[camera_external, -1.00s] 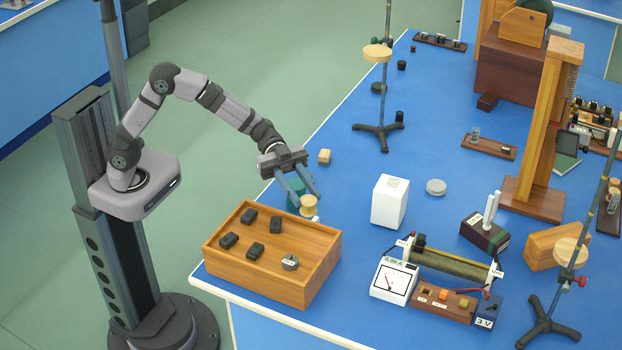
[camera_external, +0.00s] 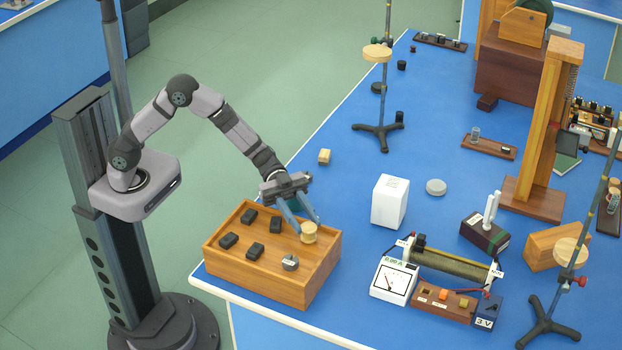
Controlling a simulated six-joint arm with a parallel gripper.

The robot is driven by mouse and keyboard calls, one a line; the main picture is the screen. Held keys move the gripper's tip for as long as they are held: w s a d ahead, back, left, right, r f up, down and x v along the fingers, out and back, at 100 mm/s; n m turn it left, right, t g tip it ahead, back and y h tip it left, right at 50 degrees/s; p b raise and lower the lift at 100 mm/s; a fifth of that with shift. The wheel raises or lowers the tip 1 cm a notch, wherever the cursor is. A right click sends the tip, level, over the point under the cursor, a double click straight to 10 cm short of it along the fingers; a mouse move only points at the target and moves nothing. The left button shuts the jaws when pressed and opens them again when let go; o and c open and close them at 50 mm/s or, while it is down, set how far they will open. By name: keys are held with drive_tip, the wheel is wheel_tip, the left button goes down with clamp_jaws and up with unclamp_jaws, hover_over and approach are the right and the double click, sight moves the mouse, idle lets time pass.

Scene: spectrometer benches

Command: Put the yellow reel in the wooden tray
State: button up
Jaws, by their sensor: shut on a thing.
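The yellow reel (camera_external: 309,232) is a small pale yellow spool. My gripper (camera_external: 308,224) is shut on it, with its blue fingers pointing down. The reel appears over the right part of the wooden tray (camera_external: 262,278), near its back right side. I cannot tell from this view whether the reel touches the tray floor or hangs above it. The tray is an open box at the front left of the blue bench.
A white box (camera_external: 389,202) stands right of the tray. A meter (camera_external: 393,281) and a rheostat (camera_external: 447,260) lie further right. A stand (camera_external: 378,137) rises further back.

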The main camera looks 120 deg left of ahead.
drive_tip(key=shift+f, duration=0.4)
drive_tip(key=shift+f, duration=0.1)
drive_tip(key=shift+f, duration=0.15)
drive_tip(key=o, duration=1)
drive_tip(key=shift+o, duration=0.2)
drive_tip(key=shift+r, duration=0.3)
drive_tip(key=b+v, duration=0.1)
drive_tip(key=v, duration=1.1)
drive_tip(key=shift+f, duration=0.1)
